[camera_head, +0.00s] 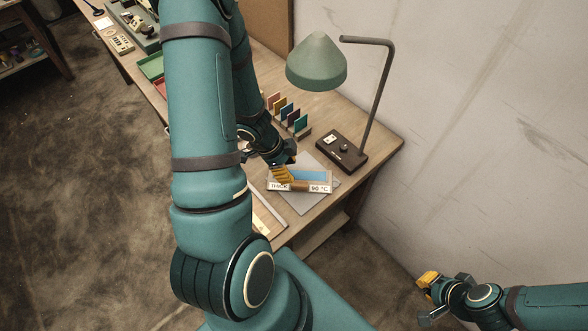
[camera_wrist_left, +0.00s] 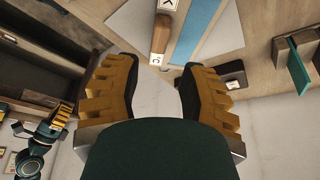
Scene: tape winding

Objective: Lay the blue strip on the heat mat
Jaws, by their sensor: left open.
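The blue strip (camera_head: 313,175) lies flat over the light grey heat mat (camera_head: 299,206) near the desk's end. It also shows at the top of the left wrist view (camera_wrist_left: 200,28), beside a wooden block (camera_wrist_left: 160,34). My left gripper (camera_head: 287,172) is beside the strip's left end in the head view. In the left wrist view its fingers (camera_wrist_left: 158,92) are spread apart with nothing between them. Part of the strip's left end is hidden by the fingers in the head view. My right gripper (camera_head: 428,281) is away from the desk, low at the right; its opening is unclear.
A label bar (camera_head: 319,188) reading "THICK" and "90 °C" crosses the mat. A green lamp (camera_head: 317,62) on a dark base (camera_head: 341,151) stands behind. Several coloured upright cards (camera_head: 288,111) stand in a row to the left. A wall closes the right side.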

